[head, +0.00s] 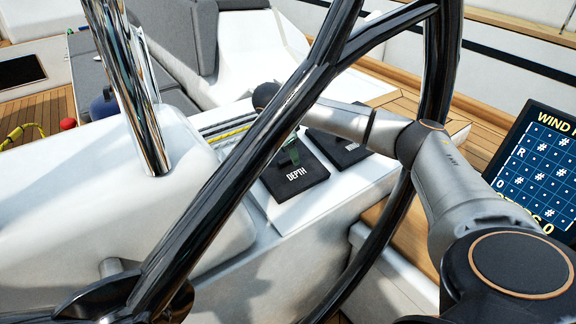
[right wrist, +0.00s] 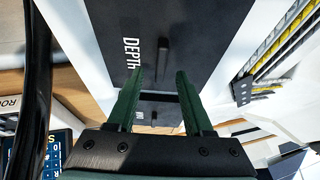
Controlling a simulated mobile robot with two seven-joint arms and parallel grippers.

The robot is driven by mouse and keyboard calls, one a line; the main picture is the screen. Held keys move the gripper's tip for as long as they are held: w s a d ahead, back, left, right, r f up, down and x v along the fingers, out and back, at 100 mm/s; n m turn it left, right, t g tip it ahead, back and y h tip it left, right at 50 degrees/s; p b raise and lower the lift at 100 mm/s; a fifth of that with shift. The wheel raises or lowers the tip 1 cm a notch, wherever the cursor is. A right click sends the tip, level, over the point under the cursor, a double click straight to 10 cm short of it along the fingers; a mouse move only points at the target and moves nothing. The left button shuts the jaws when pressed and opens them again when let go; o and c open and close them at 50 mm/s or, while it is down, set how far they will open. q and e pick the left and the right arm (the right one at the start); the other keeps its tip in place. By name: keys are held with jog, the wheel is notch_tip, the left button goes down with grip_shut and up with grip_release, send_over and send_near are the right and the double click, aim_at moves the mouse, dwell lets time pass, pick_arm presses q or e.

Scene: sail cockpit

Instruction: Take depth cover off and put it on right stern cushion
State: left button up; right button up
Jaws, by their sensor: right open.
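The depth cover (head: 296,178) is a black square plate with white DEPTH lettering, lying on the white console. In the right wrist view the depth cover (right wrist: 120,18) fills the upper middle, with a narrow raised handle (right wrist: 163,50). My right gripper (head: 291,150) is over its far part, partly hidden by the wheel. In the right wrist view the green fingers of my right gripper (right wrist: 160,72) are apart and empty, with the handle seen between and beyond their tips. I cannot tell contact. Grey cushions (head: 170,30) lie at the upper left; which is the right stern one is unclear. My left gripper is out of view.
The black steering wheel (head: 215,205) crosses in front of the console. A second black cover (head: 338,147) lies beside the depth cover. A chrome post (head: 135,90) stands at the left. A wind display (head: 540,160) is at the right. Ropes (head: 232,133) run behind the cover.

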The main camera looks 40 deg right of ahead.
jog(key=shift+x, duration=1.1)
grip_shut()
